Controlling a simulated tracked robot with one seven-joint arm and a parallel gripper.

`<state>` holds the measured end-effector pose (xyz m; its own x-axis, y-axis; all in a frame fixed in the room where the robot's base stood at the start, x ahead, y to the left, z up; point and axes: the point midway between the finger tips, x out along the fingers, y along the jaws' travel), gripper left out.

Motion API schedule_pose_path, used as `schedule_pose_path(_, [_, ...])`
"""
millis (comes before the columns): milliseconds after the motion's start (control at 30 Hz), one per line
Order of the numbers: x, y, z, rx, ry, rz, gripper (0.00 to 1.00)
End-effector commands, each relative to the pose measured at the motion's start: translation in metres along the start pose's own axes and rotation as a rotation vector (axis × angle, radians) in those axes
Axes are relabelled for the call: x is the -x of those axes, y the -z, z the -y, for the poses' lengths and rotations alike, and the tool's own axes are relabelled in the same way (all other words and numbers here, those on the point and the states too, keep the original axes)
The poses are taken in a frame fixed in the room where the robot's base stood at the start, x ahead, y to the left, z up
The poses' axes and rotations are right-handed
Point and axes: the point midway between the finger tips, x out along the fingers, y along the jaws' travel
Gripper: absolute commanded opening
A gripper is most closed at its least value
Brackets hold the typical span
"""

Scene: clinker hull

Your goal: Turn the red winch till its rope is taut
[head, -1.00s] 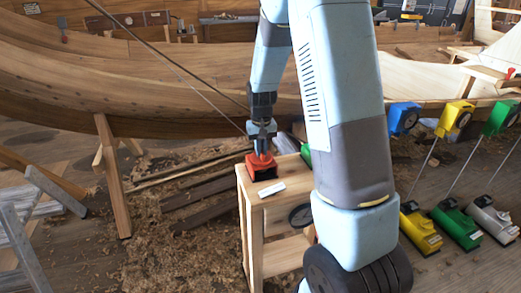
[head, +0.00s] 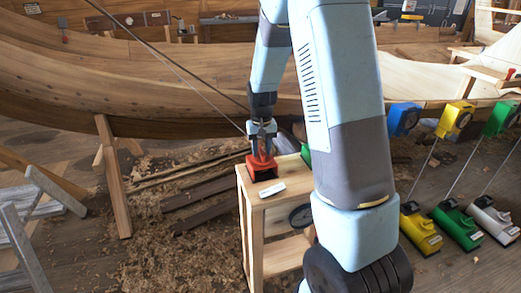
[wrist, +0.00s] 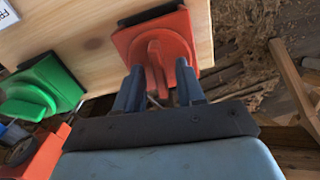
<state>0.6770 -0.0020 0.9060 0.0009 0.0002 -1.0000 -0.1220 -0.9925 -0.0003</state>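The red winch (head: 262,174) sits on top of a wooden stand (head: 250,215), below my gripper (head: 263,152). In the wrist view the winch (wrist: 185,38) shows a square red body with a raised red handle (wrist: 155,62). My gripper (wrist: 160,80) points down at it, with its two fingers apart, one on each side of the handle. Slight gaps seem to show beside the handle. A thin dark line, likely the rope (head: 190,84), slants from the upper left down towards the winch. Its end at the winch is hidden by my gripper.
A green winch (wrist: 45,92) stands beside the red one on the stand. A white label (head: 272,189) lies on the front edge. The wooden hull (head: 60,90) runs behind. A trestle (head: 114,180) stands left; coloured devices (head: 420,228) stand right.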

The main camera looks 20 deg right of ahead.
Motion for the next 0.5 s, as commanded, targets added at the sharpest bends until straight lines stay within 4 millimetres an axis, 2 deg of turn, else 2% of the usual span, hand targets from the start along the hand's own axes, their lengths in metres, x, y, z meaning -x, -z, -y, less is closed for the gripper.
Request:
schedule_pose_path(267, [0.009, 0.0, 0.0, 0.0, 0.0, 0.0, 0.38])
schedule_pose_path(500, [0.049, 0.001, 0.0, 0.001, 0.0, -0.004, 0.38])
